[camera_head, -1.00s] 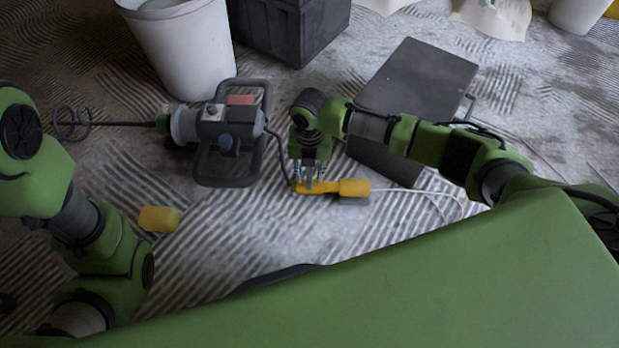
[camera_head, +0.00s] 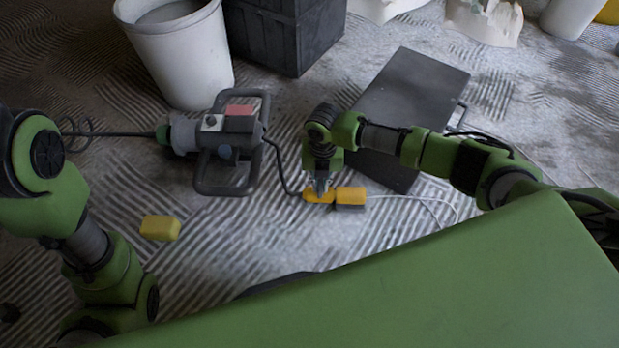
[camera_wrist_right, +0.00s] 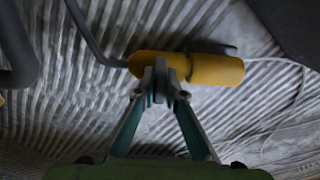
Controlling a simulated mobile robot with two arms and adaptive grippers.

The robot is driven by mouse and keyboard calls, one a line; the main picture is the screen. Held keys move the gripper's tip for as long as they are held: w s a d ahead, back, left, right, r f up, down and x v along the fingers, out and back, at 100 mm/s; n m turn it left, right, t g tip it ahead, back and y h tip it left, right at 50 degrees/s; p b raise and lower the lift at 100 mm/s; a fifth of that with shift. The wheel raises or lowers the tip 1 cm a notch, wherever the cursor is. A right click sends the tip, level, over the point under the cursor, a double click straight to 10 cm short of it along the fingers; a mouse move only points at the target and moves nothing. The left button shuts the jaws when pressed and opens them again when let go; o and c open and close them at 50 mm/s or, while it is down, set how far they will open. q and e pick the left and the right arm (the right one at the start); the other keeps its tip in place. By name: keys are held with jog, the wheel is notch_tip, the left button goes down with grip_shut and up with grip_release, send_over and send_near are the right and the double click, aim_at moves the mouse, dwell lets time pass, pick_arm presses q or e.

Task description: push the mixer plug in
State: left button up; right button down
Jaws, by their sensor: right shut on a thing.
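The mixer (camera_head: 228,140) lies on the floor, its whisk to the left. Its dark cable (camera_head: 279,168) runs to a yellow plug (camera_head: 313,197), which also shows in the right wrist view (camera_wrist_right: 142,62). My right gripper (camera_head: 320,188) points down and is shut on the plug. A yellow socket (camera_head: 351,195) lies right of it, with a white cable leading away; it also shows in the right wrist view (camera_wrist_right: 218,70). Plug and socket look in line and end to end, but my fingers (camera_wrist_right: 160,85) hide part of the joint. My left gripper is out of view.
A yellow block (camera_head: 160,228) lies on the floor near my left arm. A dark flat panel (camera_head: 415,88) lies behind my right arm. A white bucket (camera_head: 185,60) and a black crate (camera_head: 270,35) stand at the back. The floor in front of the plug is clear.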

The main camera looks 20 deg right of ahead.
jog(key=shift+s+d, duration=0.25)
jog(key=shift+d, duration=0.45)
jog(key=c, duration=2.1)
grip_release()
jog(key=shift+r, duration=0.2)
notch_tip(320, 180, up, 12)
jog(key=shift+f, duration=0.25)
